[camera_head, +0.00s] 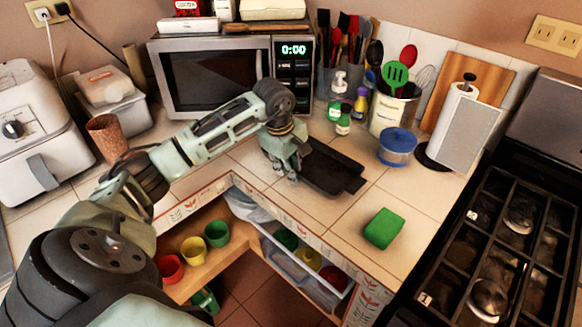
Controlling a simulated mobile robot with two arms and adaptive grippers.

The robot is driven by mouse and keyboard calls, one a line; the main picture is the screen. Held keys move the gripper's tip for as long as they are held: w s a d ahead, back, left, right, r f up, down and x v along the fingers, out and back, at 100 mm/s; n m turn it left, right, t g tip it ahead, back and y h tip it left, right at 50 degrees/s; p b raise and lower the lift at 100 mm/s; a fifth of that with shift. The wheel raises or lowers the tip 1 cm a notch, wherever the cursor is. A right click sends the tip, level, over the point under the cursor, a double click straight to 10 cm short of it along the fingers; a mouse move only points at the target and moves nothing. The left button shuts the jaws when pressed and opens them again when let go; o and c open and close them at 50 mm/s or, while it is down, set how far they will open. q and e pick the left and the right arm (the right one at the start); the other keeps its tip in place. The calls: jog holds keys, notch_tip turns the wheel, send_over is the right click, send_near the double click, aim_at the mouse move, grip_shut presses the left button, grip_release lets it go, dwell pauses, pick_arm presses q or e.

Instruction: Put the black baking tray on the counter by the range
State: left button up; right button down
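The black baking tray (332,169) lies on the tiled counter (405,200), in front of the utensil holders and left of the range (520,240). It looks flat, with a short tab at its right end. My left gripper (286,174) points down at the tray's left end, and its fingers overlap or sit right beside that edge. I cannot tell whether they are closed on it. The gripper hides part of the tray's left end. My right gripper is out of view.
A green sponge (384,229) lies near the counter's front edge. A microwave (232,75) stands behind my arm. Bare tiles lie right of the tray.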

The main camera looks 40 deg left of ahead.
pick_arm(q)
jog(key=shift+r, duration=0.25)
jog(key=b+v, duration=0.1)
jog(key=v, duration=1)
jog(key=shift+r, duration=0.35)
dwell(0.7)
